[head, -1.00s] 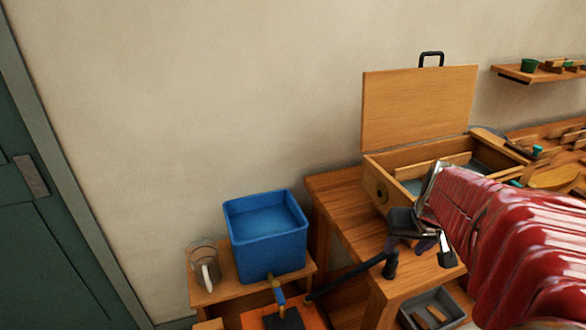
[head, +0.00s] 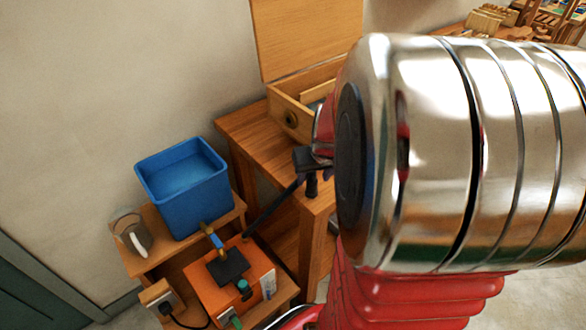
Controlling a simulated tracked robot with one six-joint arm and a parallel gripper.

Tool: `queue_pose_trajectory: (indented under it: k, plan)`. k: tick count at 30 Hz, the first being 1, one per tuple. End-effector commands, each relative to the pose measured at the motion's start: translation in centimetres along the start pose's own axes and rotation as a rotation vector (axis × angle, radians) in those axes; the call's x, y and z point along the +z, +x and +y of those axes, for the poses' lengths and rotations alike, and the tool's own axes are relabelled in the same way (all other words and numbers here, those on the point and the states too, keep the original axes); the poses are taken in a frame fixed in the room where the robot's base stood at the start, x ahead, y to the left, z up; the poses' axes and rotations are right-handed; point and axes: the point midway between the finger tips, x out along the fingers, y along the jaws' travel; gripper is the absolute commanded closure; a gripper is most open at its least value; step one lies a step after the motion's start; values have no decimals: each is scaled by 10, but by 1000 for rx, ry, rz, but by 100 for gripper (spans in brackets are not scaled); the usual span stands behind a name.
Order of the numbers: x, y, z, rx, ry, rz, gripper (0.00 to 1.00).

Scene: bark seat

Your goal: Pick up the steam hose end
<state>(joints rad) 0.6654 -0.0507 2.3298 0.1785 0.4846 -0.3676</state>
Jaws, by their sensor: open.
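The black steam hose (head: 270,213) rises from the orange box to the edge of the wooden bench. Its dark, thicker end (head: 311,184) shows at the bench edge, close to my gripper. My gripper (head: 318,170) is small in the head view, just above and beside the hose end. Its black body shows, but my big chrome and red arm hides much of it. It is open, and I see nothing held in it. I cannot tell whether a finger touches the hose end.
The orange box (head: 209,291) stands low, with a blue tub (head: 186,199) and a clear mug (head: 130,232) on a wooden stand behind it. An open wooden case (head: 290,118) sits on the bench (head: 240,130). My arm covers the right side.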

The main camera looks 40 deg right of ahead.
Motion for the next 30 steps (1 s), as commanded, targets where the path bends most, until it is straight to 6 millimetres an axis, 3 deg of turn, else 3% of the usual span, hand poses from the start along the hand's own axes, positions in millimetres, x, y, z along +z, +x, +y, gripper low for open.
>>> queue_pose_trajectory:
  k: [8,22,30]
  plan:
    - [0,2,0,0,0,-1,54]
    - [-1,46,2,0,0,-2,54]
    - [-1,52,2,0,0,0,54]
